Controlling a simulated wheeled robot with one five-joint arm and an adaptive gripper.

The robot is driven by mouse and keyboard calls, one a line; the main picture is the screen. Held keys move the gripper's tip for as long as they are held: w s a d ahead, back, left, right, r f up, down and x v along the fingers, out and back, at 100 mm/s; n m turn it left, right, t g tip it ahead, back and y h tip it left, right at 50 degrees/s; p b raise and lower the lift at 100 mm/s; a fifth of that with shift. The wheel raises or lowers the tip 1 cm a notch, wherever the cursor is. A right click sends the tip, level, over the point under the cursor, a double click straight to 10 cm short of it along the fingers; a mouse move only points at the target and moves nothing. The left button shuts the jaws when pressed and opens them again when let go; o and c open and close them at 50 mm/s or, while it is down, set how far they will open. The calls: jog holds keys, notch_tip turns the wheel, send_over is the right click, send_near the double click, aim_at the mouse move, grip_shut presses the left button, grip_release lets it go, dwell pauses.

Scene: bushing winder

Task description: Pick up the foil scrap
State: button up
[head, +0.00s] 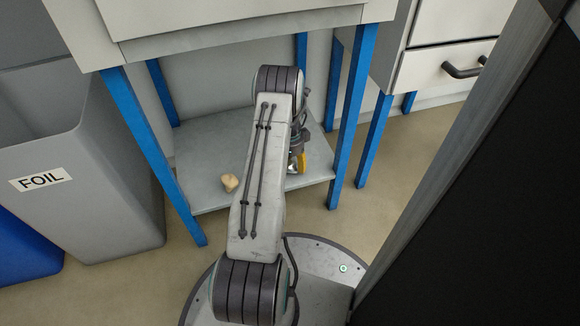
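A small, crumpled, pale tan lump (230,183), which looks like the foil scrap, lies on the grey lower shelf (207,190) of a blue-legged bench. It sits near the shelf's front edge, just left of my arm. My gripper (297,165) is on the right side of my arm, over or near the right part of the same shelf, apart from the lump. It is mostly hidden behind my arm, with a yellow-orange part showing. Whether its fingers are open or hold anything cannot be seen.
A grey bin (100,190) labelled FOIL stands left of the bench, with a blue bin (25,250) beside it. Blue bench legs (350,115) frame the shelf. A drawer cabinet (440,70) is at the back right. A large dark panel (490,200) fills the right side.

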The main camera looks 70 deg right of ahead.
jog(key=c, duration=0.6)
